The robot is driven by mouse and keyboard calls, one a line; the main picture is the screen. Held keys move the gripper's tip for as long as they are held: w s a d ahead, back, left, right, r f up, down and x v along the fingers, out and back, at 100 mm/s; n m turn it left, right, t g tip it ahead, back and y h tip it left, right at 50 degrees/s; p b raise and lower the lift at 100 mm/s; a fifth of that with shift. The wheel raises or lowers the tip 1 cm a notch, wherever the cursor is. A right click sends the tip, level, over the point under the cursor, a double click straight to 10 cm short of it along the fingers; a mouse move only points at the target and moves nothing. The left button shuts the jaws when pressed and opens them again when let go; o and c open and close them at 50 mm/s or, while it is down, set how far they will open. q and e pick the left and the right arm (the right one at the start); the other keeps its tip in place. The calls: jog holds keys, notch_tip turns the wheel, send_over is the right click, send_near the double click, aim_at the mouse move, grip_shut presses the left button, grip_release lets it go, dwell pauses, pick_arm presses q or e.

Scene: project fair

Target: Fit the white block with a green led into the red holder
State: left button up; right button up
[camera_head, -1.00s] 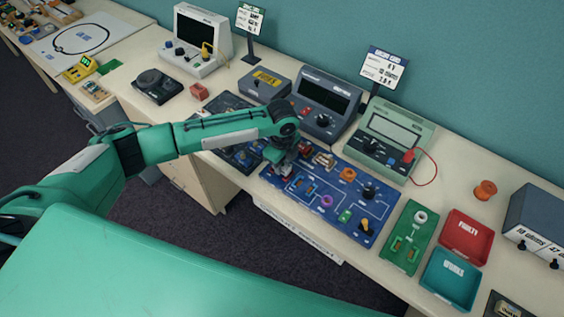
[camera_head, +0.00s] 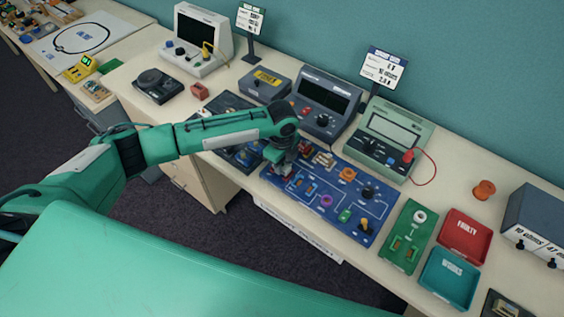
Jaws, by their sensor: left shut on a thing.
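My left gripper (camera_head: 282,166) points down over the left end of the blue circuit board (camera_head: 362,224). It is shut on a small pale piece, apparently the white block, mostly hidden by the fingers; no green led can be made out. A small red piece (camera_head: 304,147) beside the gripper on the board's upper left may be the red holder, but it is too small to be sure. I cannot tell whether the held piece touches the board. My right gripper is not in view.
The board bears several parts, among them an orange ring (camera_head: 347,174) and a purple ring (camera_head: 326,200). Grey meters (camera_head: 326,103) and a green meter (camera_head: 389,140) stand behind. A green board (camera_head: 408,236), red tray (camera_head: 465,237) and teal tray (camera_head: 449,279) lie right.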

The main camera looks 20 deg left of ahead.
pick_arm(q)
jog(key=shift+f, duration=0.75)
dwell(0.6)
jog(key=o, duration=1.5)
jog(key=shift+o, duration=0.2)
jog(key=shift+r, duration=0.2)
jog(key=shift+r+p, duration=3.65)
jog(key=shift+r, duration=0.25)
jog(key=shift+f, duration=0.1)
